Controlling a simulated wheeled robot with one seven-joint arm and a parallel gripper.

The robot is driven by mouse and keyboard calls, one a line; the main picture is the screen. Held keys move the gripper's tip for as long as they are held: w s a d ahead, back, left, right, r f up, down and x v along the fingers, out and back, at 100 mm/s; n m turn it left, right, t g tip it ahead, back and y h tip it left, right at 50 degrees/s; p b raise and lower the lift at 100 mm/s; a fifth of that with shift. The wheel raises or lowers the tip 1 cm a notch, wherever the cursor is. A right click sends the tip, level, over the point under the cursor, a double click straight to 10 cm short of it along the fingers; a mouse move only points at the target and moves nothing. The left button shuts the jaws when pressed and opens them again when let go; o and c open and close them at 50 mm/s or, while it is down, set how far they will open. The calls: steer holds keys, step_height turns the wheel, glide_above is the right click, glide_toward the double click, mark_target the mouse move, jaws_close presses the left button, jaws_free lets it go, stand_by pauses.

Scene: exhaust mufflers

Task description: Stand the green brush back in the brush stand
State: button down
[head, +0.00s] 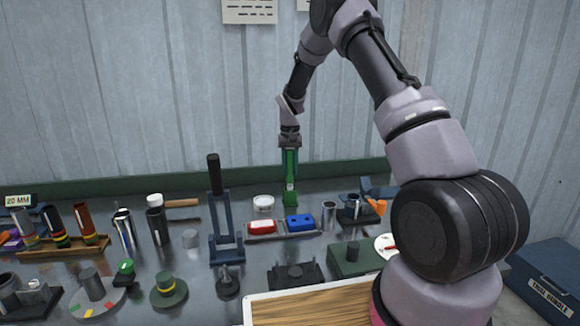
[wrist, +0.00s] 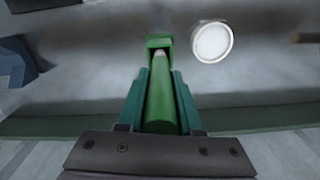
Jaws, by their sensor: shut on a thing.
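My gripper (head: 290,168) points straight down over the back of the bench, and its green fingers are shut on the green brush. The brush's green handle (wrist: 160,105) lies between the fingers in the wrist view, with a pale grey section beyond it. A green, square-edged piece (wrist: 159,42) surrounds the far end. In the head view this green lower piece (head: 290,199) is at or just above the bench top. I cannot tell whether it is the brush's head or a separate holder, nor which thing is the brush stand.
A white round tub (head: 263,203) stands close beside the brush. A tray with a red block (head: 262,227) and a blue block (head: 300,222) lies in front. A blue lever press (head: 222,215) stands to the left, a metal cylinder (head: 329,214) to the right. The wall is close behind.

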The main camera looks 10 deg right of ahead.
mark_target(290, 176)
steer(key=shift+f, duration=1.8)
steer(key=shift+f, duration=0.1)
steer(key=c, duration=0.5)
jaws_free()
